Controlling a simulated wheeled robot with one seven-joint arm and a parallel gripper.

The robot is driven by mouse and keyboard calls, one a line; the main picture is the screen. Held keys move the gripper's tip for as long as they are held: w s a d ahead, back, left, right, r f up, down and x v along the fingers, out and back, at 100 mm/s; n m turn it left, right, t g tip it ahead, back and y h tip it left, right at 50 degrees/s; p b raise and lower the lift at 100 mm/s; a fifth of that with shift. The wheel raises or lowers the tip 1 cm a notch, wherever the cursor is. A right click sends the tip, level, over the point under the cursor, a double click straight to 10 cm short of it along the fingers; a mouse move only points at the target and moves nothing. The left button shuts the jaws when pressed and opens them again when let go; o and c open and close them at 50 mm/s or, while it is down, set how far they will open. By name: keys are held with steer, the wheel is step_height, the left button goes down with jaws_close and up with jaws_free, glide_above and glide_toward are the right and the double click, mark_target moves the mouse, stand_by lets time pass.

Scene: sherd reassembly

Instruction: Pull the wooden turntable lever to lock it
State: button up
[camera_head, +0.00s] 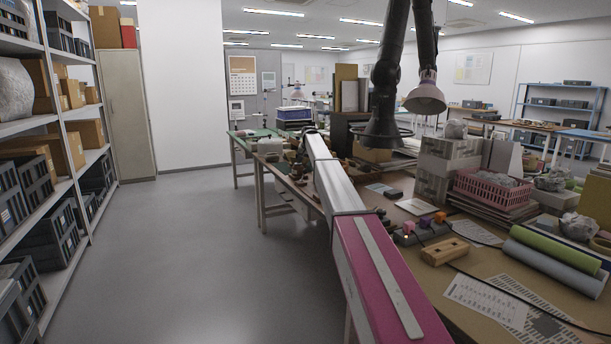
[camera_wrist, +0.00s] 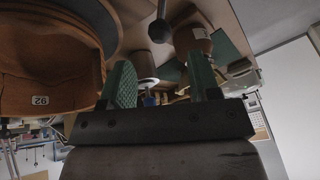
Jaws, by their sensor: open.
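In the wrist view my gripper (camera_wrist: 160,64) is open, with its two green fingers apart and nothing held between them. A dark ball knob (camera_wrist: 160,31) on a short metal stem, seemingly the lever's end, shows beyond the fingertips, roughly in line with the gap. In the head view my outstretched arm covers that area, and I cannot make out the turntable, lever or gripper.
In the wrist view a brown rounded object (camera_wrist: 192,40) sits close to the knob. In the head view the long workbench (camera_head: 405,262) carries a pink basket (camera_head: 492,187), a wooden block (camera_head: 445,251) and rolled mats (camera_head: 555,262). Shelves (camera_head: 68,128) stand left; the floor between is clear.

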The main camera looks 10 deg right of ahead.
mark_target(305, 173)
steer(key=x, duration=1)
jaws_close()
